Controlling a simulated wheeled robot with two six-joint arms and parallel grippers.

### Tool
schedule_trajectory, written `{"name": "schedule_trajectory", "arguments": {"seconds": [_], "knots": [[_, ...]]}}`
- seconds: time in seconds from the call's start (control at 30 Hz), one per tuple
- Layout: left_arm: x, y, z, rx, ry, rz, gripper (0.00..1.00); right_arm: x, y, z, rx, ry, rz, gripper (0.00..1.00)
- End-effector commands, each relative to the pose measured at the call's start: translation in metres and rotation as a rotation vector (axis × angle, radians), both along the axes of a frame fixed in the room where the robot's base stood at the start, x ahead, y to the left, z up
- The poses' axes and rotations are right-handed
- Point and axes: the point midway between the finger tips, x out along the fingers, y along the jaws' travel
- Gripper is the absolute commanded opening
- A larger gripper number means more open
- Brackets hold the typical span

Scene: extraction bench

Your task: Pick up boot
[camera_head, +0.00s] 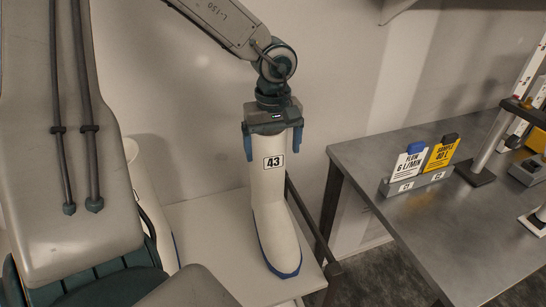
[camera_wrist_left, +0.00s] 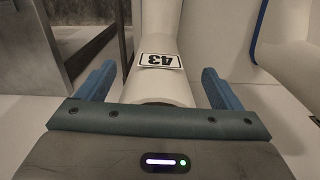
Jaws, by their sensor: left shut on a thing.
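A white boot (camera_head: 270,205) with a blue sole and a "43" label stands upright in the head view, toe toward the camera, over a white bench top. My left gripper (camera_head: 271,147) comes down from above, with its blue fingers on either side of the boot's upper shaft, shut on it. In the left wrist view, the boot (camera_wrist_left: 165,25) runs away between the two blue fingers of the gripper (camera_wrist_left: 157,76). I cannot tell whether the sole touches the bench. My right gripper is not in view.
Another white boot (camera_head: 150,205) stands at left, partly hidden; it also shows in the wrist view (camera_wrist_left: 288,42). The white bench (camera_head: 215,220) has a dark rail at right. A grey metal table (camera_head: 430,225) holds a card stand (camera_head: 418,183) and instruments.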

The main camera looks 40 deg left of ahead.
Motion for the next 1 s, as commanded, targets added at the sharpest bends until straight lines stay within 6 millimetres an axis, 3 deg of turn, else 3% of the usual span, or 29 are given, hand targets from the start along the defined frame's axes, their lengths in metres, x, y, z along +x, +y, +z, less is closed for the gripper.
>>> {"name": "schedule_trajectory", "arguments": {"seconds": [0.03,0.13,0.53,1.0], "knots": [[0.0,0.0,0.0,-0.001,-0.001,0.0,0.33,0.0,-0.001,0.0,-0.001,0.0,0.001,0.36],[0.001,0.0,0.001,0.001,-0.003,0.0,0.16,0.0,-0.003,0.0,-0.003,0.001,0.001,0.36],[0.001,0.001,0.005,0.002,-0.004,0.001,0.16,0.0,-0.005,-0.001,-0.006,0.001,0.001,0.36],[-0.003,0.0,0.036,-0.002,-0.003,0.001,0.16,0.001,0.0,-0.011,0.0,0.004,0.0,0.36]]}}
